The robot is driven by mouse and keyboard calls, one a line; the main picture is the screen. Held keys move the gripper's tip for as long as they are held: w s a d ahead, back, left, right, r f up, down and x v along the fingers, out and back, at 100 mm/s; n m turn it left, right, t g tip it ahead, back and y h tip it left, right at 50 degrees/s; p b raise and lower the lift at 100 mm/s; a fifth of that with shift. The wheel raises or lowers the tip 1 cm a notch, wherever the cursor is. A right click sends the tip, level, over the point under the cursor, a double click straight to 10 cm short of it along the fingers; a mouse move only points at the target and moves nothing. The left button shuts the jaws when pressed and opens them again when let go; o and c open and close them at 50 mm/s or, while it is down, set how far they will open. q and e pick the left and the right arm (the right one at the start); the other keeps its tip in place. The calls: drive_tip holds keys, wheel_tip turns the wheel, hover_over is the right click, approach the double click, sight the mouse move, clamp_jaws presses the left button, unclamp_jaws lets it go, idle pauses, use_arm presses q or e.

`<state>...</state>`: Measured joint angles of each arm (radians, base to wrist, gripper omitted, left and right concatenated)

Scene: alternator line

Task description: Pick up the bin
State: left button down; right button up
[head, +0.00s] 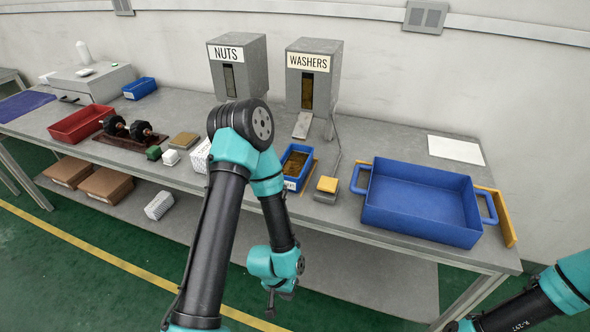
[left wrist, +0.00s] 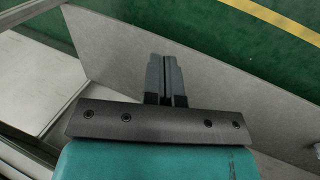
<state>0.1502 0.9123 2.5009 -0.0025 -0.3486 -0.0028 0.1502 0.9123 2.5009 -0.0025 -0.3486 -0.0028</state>
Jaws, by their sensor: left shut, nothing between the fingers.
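A large blue bin (head: 420,223) with a handle at each end stands on the right part of the workbench and looks empty. A small blue bin (head: 296,165) with brown contents stands below the washers dispenser. A red bin (head: 80,122) stands at the left. My left gripper (head: 272,301) hangs in front of the bench's front edge, below the tabletop, apart from all bins. In the left wrist view its fingers (left wrist: 165,80) are together with nothing between them. My right arm enters at the bottom right corner; its gripper is out of view.
Nuts (head: 237,66) and washers (head: 313,74) dispensers stand at the back of the bench. A yellow button box (head: 327,187) sits between the small and large blue bins. A yellow strip (head: 497,217) lies right of the large bin. Cardboard boxes (head: 105,185) sit on the lower shelf.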

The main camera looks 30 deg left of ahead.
use_arm(q)
drive_tip(key=c, duration=1.8)
unclamp_jaws()
drive_tip(key=shift+c, duration=0.2)
drive_tip(key=o, duration=0.6)
